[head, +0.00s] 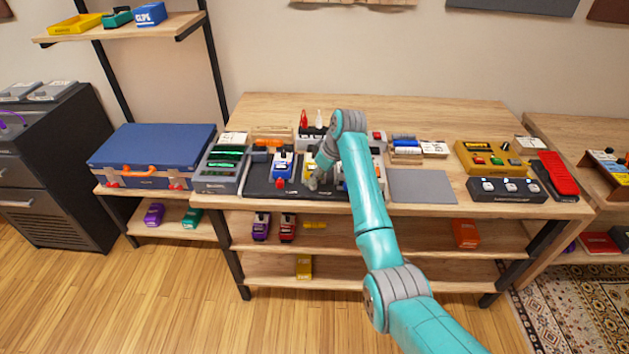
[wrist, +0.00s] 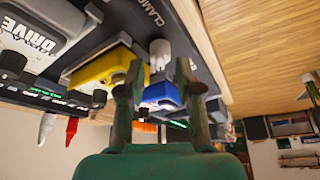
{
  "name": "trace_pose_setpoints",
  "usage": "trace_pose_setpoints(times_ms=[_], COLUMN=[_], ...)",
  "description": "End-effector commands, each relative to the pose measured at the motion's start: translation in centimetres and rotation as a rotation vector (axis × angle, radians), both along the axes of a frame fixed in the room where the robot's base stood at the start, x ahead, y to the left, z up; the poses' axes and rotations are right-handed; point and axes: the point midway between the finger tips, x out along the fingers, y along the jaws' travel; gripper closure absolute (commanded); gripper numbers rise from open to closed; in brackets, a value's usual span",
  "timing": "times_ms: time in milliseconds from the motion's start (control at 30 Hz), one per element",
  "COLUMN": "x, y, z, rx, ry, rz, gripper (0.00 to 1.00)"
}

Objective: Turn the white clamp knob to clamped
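The white clamp knob (wrist: 160,50) shows in the wrist view on the dark edge strip of the pedal board (wrist: 205,40), close to lettering that reads "CLAMP". My gripper (wrist: 160,72) is open, with one finger on each side of the knob's line and the knob just beyond or between the tips; I cannot tell if they touch. Its closeness to the strip is unclear. In the head view my gripper (head: 314,183) is over the front part of the black board (head: 258,180) and hides the knob.
A yellow pedal (wrist: 105,68) and a blue pedal (wrist: 160,95) sit close to the fingers. A red knob (head: 283,184) is on the board's front edge, left of my gripper. A grey mat (head: 422,187) lies to the right. Red and white pointed items (head: 303,118) stand behind.

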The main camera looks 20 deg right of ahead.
Motion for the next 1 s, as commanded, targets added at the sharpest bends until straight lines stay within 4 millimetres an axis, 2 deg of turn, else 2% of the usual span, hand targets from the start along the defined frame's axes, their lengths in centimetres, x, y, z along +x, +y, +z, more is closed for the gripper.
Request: trace_pose_setpoints(times_ms=[200,567,600,733,1000], x=[0.7,0.8,0.8,0.8,0.8], y=[0.7,0.8,0.8,0.8,0.8], z=[-2.1,-2.7,-2.7,-2.7,-2.7], rx=[0.0,0.0,0.0,0.0,0.0], ry=[0.0,-0.001,-0.001,-0.001,-0.001], rz=[0.001,0.001,0.001,0.001,-0.011], gripper=[0.65,0.65,0.68,1.0,1.0])
